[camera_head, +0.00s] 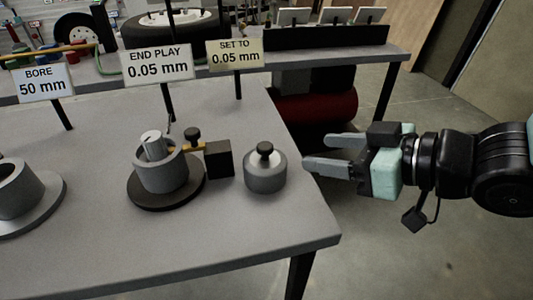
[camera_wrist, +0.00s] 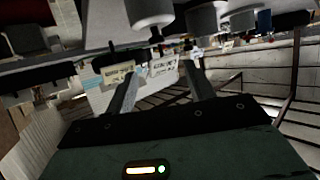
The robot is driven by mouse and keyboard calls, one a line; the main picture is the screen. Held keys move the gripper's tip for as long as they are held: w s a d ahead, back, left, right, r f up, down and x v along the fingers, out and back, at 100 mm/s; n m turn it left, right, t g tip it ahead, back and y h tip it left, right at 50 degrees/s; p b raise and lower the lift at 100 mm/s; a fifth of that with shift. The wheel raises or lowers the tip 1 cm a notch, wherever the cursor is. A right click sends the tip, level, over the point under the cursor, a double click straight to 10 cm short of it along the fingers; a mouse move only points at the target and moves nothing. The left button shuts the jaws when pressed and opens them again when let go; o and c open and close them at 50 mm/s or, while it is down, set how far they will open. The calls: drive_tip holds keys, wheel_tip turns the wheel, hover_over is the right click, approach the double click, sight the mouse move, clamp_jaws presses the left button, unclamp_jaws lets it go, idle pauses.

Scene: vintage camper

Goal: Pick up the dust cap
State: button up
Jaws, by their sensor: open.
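A squat grey metal cylinder with a black knob on top, which looks like the dust cap (camera_head: 265,178), stands upright near the right edge of the grey table. My gripper (camera_head: 316,153) is to its right, past the table edge, with its fingers pointing left toward it. The fingers are apart and empty, and a gap separates them from the cap. In the wrist view the scene appears upside down. My open fingers (camera_wrist: 162,70) show there, and a grey cylinder with a dark knob, likely the cap (camera_wrist: 152,12), is at the top.
Left of the cap are a black block (camera_head: 219,159) and a grey hub on a dark round base (camera_head: 160,177). A flanged grey part (camera_head: 22,192) is at far left. Signs on posts, such as the END PLAY sign (camera_head: 156,64), stand behind. Floor right of the table is open.

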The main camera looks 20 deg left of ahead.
sight(268, 147)
drive_tip(key=p+x, duration=0.1)
drive_tip(key=x, duration=0.2)
drive_tip(key=p+x, duration=0.3)
drive_tip(key=x, duration=0.2)
drive_tip(key=shift+w+a+f+p, duration=0.1)
drive_tip(key=shift+a+f+p, duration=0.05)
drive_tip(key=shift+f+p, duration=0.25)
drive_tip(key=shift+w+x, duration=0.2)
drive_tip(key=shift+x, duration=2.55)
drive_tip(key=shift+r, duration=0.15)
drive_tip(key=c, duration=1.1)
